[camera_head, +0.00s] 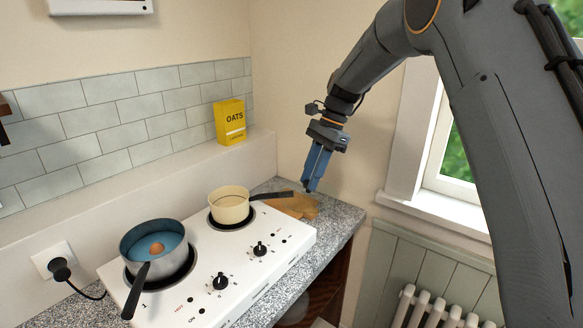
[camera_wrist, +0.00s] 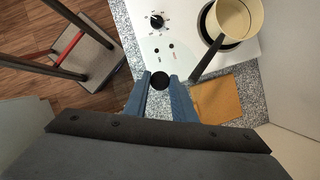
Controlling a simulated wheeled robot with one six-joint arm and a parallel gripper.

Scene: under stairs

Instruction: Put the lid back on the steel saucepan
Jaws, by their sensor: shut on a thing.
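The steel saucepan (camera_head: 155,255) stands uncovered on the front-left hob ring, with bluish water and a brown egg (camera_head: 157,247) inside. Its black handle points toward the front. My gripper (camera_head: 308,189) is above the counter at the hob's right end, pointing down. In the wrist view, its blue fingers are shut on a round black knob (camera_wrist: 159,81), which looks like the lid's knob. The lid's clear glass is too faint to trace its whole rim. The saucepan is out of the wrist view.
A cream pan (camera_head: 229,205) stands on the rear-right ring, its dark handle reaching right toward my gripper; it also shows in the wrist view (camera_wrist: 235,22). A wooden board (camera_wrist: 215,97) lies on the speckled counter below my gripper. A yellow oats box (camera_head: 230,122) stands on the ledge.

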